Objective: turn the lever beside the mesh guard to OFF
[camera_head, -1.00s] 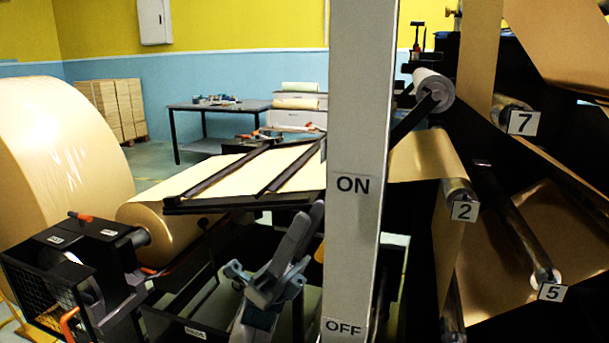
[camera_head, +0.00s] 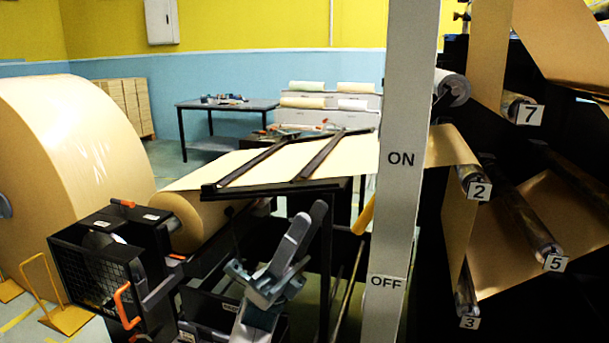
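A mesh guard (camera_head: 98,272), a black wire-grid box, stands at the lower left by the roll's shaft. An orange curved handle (camera_head: 123,305) shows at its right edge; I cannot tell whether this is the lever. A grey upright post (camera_head: 401,120) carries an ON label (camera_head: 401,158) above an OFF label (camera_head: 387,282). A yellow bar (camera_head: 364,216) shows partly behind the post's left side. My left gripper (camera_head: 306,218) points up at lower centre, left of the post and right of the guard, apparently touching nothing. Its finger opening is unclear. My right gripper is out of view.
A large kraft roll (camera_head: 55,170) fills the left. A sloping web table (camera_head: 290,165) lies behind my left arm. Numbered rollers (camera_head: 530,230) crowd the right. A workbench (camera_head: 225,105) stands at the back. Orange floor stands (camera_head: 65,318) are at lower left.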

